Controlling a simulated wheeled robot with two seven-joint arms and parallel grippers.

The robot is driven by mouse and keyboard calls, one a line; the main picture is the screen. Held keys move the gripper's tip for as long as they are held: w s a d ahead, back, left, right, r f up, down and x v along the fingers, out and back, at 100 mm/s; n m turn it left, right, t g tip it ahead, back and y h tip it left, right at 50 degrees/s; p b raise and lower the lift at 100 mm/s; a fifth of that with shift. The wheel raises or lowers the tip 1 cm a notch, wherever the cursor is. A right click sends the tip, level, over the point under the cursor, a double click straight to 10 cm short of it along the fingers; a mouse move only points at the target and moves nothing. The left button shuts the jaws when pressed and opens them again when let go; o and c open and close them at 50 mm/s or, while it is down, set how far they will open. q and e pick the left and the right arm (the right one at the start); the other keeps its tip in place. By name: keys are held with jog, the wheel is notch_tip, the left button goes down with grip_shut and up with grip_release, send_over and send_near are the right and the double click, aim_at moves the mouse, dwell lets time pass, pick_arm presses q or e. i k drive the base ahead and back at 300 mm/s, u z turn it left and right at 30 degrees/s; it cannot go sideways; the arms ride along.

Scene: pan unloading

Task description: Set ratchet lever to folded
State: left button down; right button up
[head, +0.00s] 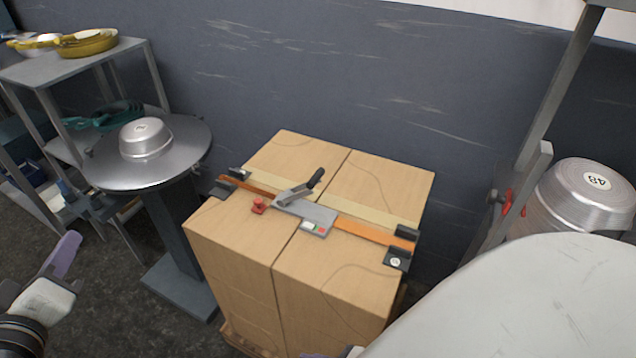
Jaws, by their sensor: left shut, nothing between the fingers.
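The ratchet (310,216) is a grey metal body on an orange strap (372,233) that runs across the top of the cardboard boxes (340,275). Its lever (303,188) has a black grip and stands tilted up toward the upper right, not flat on the body. A small red knob (258,204) sits left of it, and a green and red label is on the body. My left gripper (64,256), with purple fingers, is at the lower left, shut and empty, well away from the ratchet. Only a sliver of my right gripper (347,352) shows at the bottom edge; its fingers are mostly hidden.
A round metal stand (190,140) with an upturned pan (145,138) is left of the boxes. A grey shelf (70,68) with yellow pans is at the far left. Another upturned pan (588,194) is at the right.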

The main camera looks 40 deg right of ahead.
aim_at(316, 179)
jog(key=k, duration=0.3)
jog(key=u, duration=1.25)
jog(key=i, duration=0.8)
jog(key=z, duration=2.9)
